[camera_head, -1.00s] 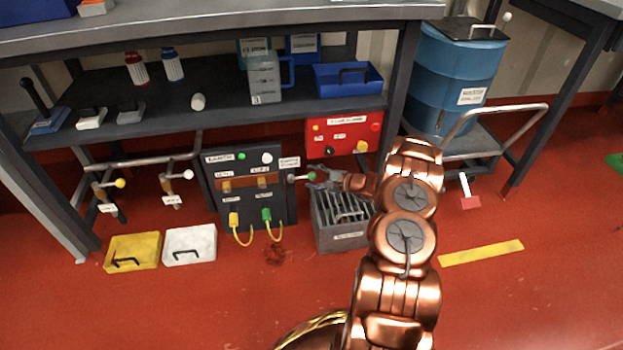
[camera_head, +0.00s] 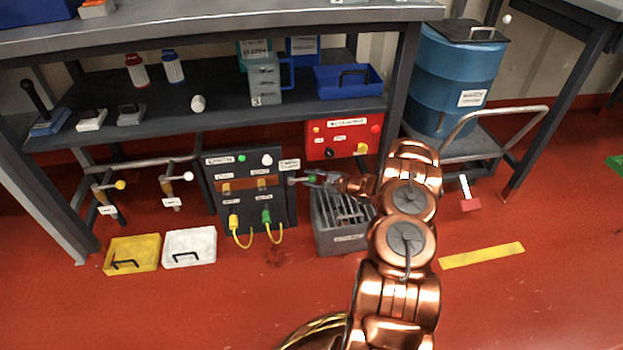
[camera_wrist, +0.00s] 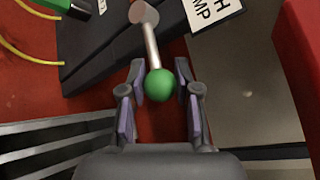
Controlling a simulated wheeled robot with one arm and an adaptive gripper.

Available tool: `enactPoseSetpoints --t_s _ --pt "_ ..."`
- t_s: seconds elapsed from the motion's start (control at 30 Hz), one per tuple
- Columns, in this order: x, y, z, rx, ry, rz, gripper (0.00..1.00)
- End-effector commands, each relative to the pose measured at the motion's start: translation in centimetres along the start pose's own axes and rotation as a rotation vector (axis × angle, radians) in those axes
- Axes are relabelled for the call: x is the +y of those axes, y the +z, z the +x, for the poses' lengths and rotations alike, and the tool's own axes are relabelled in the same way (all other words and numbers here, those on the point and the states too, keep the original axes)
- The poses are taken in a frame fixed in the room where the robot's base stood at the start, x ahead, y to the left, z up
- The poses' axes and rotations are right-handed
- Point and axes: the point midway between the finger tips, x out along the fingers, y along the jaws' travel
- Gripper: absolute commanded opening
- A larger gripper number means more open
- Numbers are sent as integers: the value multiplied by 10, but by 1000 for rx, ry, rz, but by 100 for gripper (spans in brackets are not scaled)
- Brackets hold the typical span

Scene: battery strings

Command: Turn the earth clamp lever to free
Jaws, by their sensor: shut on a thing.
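The earth clamp lever is a short metal rod with a green ball knob (camera_wrist: 160,86). It comes from a round grey pivot (camera_wrist: 143,13) at the right edge of the dark earth panel (camera_head: 283,208). In the head view the lever (camera_head: 299,180) points right, roughly level, below a white label. My gripper (camera_head: 318,179) is at its knob. In the wrist view my gripper's fingers (camera_wrist: 160,78) stand on both sides of the green knob and hold it. The rod beyond the knob is clear of the fingers.
A grey slotted crate (camera_head: 340,240) stands on the floor just below my gripper. A red box (camera_head: 318,147) hangs behind it under the shelf. Yellow and green plugs with yellow cables (camera_head: 240,237) are on the panel. Yellow (camera_head: 133,254) and white (camera_head: 190,246) trays lie left.

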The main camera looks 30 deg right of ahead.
Motion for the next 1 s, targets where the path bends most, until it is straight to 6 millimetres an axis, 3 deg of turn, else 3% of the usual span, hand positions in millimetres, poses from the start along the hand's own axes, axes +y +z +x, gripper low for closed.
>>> enactPoseSetpoints --t_s 0.57,1.0 --pt "-2 0 4 -26 -32 24 0" --pt "15 -9 8 -119 -129 134 0"
